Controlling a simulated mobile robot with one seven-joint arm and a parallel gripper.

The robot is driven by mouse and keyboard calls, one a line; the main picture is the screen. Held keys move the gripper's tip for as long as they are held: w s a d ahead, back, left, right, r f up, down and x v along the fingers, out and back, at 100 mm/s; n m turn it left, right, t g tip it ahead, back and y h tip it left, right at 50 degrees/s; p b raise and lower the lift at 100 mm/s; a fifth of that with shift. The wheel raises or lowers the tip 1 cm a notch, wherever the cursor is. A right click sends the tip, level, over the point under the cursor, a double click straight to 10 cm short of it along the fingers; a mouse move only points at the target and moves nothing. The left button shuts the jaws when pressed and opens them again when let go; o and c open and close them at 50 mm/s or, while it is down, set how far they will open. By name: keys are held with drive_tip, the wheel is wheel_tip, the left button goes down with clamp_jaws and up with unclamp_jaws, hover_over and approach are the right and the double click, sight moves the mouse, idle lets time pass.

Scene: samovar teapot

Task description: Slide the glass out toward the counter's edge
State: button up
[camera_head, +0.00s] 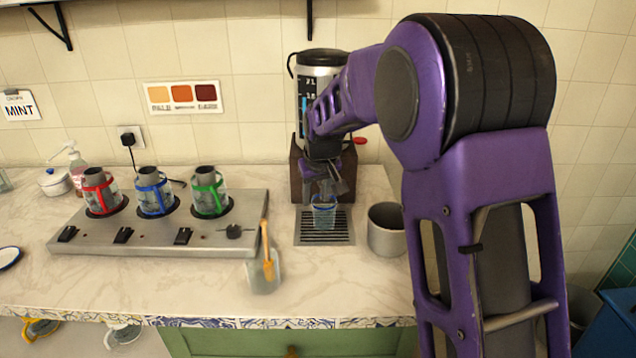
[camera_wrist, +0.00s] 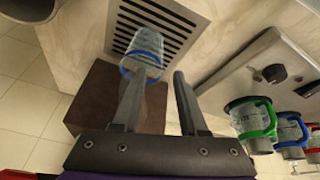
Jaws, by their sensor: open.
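The glass (camera_head: 323,214) is small and clear, with a blue band around it, and stands upright on the slotted drip tray (camera_head: 310,241) below the samovar. In the wrist view the glass (camera_wrist: 146,46) is at the upper middle. My gripper (camera_head: 328,191) is at the glass's top, in front of the samovar. In the wrist view my gripper (camera_wrist: 160,76) is open, with one finger overlapping the glass's blue band and the other to the right, clear of it. I cannot tell whether that finger touches the glass or reaches inside it.
The samovar (camera_head: 321,75) stands on a brown base behind the tray. A grey metal pot (camera_head: 386,230) is close to the tray's right. A steel burner unit (camera_head: 160,238) with three coloured-handled glass holders is at left. A brush in a holder (camera_head: 264,272) stands in front. The front counter is mostly clear.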

sight(324, 213)
drive_tip(key=shift+x, duration=2)
clamp_jaws()
